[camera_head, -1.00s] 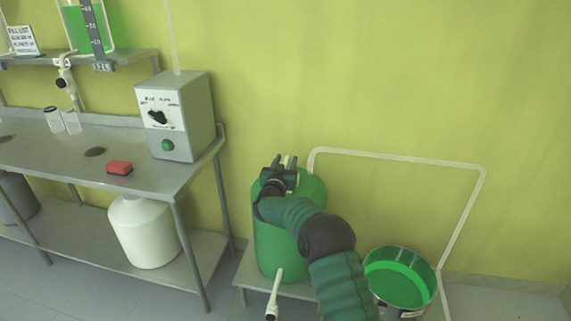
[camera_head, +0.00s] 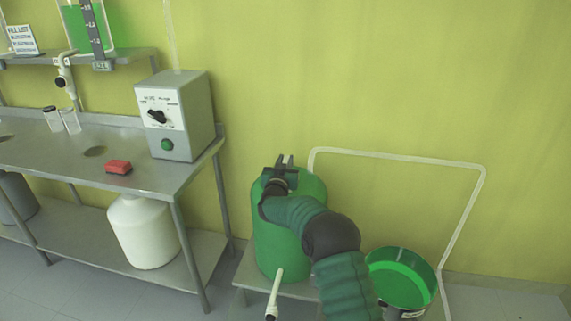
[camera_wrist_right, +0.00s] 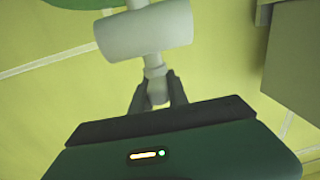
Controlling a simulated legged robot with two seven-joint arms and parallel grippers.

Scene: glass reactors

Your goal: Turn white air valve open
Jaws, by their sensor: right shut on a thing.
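My right gripper (camera_head: 284,160) is over the top of the green tank (camera_head: 277,235). In the right wrist view, the white air valve (camera_wrist_right: 143,31) shows as a thick pale cylinder with a narrow stem below it. The two dark fingers of my right gripper (camera_wrist_right: 158,92) are shut on the end of that narrow part, the handle. In the head view the valve is hidden by the gripper, so its turn angle cannot be read there. My left gripper is not in view.
A white pipe (camera_head: 400,157) runs from behind the tank along the wall. A green-filled bucket (camera_head: 402,282) stands to the right. A steel table (camera_head: 60,160) at left bears a grey control box (camera_head: 190,118) and a red sponge (camera_head: 118,167). The wall above is clear.

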